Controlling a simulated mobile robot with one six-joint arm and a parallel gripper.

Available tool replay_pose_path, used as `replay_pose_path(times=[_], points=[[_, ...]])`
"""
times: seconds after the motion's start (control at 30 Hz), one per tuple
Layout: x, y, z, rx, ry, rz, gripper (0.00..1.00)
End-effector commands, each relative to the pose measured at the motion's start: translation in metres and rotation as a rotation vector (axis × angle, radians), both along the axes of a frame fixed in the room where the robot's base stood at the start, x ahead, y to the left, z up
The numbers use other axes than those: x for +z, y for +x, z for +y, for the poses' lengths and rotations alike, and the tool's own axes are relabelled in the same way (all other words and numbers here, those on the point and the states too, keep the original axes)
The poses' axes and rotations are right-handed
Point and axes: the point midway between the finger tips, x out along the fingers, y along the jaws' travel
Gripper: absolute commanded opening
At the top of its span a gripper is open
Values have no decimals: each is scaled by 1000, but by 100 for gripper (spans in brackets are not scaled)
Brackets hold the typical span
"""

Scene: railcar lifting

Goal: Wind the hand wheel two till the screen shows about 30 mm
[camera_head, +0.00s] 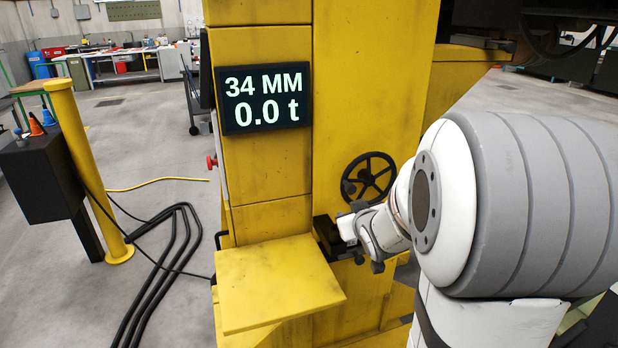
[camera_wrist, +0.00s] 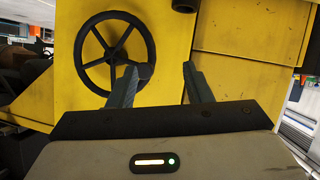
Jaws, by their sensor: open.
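The screen (camera_head: 263,97) on the yellow lifting column reads 34 MM and 0.0 t. A black spoked hand wheel (camera_head: 368,177) is on the column's face, right of and below the screen. It also shows in the wrist view (camera_wrist: 115,53), at the upper left. My gripper (camera_wrist: 158,75) is open, with its two fingers apart and nothing between them. The left finger overlaps the wheel's lower right rim in the wrist view; I cannot tell whether it touches. In the head view my gripper (camera_head: 345,225) is just below the wheel, partly hidden by my wrist.
A yellow ledge (camera_head: 278,285) juts from the column below the screen. A yellow post (camera_head: 90,170) with a black box (camera_head: 42,177) stands at the left. Black cables (camera_head: 165,265) lie on the floor between. A red knob (camera_head: 211,162) sits on the column's left side.

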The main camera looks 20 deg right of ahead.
Motion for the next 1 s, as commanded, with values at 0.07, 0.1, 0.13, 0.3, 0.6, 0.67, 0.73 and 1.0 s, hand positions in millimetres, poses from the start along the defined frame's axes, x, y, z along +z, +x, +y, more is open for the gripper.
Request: replay_pose_path(times=[0.07, 0.1, 0.13, 0.3, 0.6, 0.67, 0.73, 1.0], points=[[-4, 14, -16, 37, -6, -96, 45], [-3, 20, -21, 60, -8, -148, 45], [-2, 23, -24, 76, -9, -185, 45], [1, 31, -37, 151, 1, -341, 45], [5, 45, -40, 194, 11, -424, 45], [6, 54, -38, 195, 10, -422, 45], [6, 66, -38, 194, 10, -422, 45], [6, 102, -37, 192, 9, -422, 45]])
